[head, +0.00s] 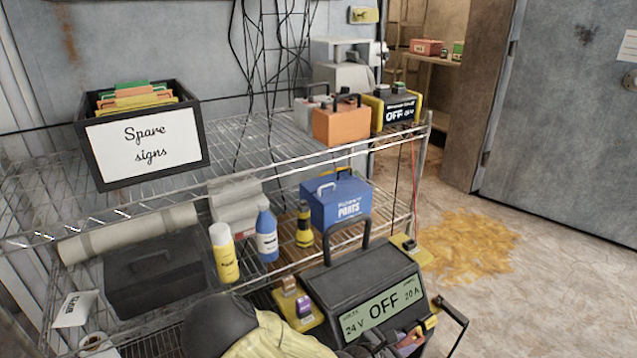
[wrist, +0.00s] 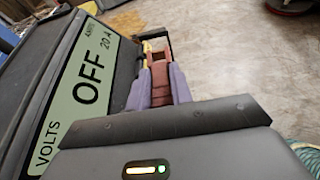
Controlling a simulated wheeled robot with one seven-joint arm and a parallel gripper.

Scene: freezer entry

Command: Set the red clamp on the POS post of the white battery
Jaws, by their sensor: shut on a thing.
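My gripper (wrist: 160,78) is shut on the red clamp (wrist: 160,88), whose dark red body sits between the purple fingers in the wrist view. In the head view my gripper (head: 412,338) is low at the right, beside the front right corner of the black charger (head: 345,285). The charger's display (head: 380,308) reads OFF, 24 V, 20 A; it also fills the left of the wrist view (wrist: 85,85). A pale grey-white box (head: 308,108), perhaps the white battery, stands on the upper shelf, partly hidden behind an orange battery (head: 341,124). I cannot make out its posts.
A yellow and black unit (head: 390,108) reading OFF stands right of the orange battery. The wire rack's upper shelf (head: 250,135) is bare in its middle; a spare signs box (head: 145,145) is at left. Blue parts box (head: 336,200) and bottles stand below. Floor at right has a yellow stain (head: 468,245).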

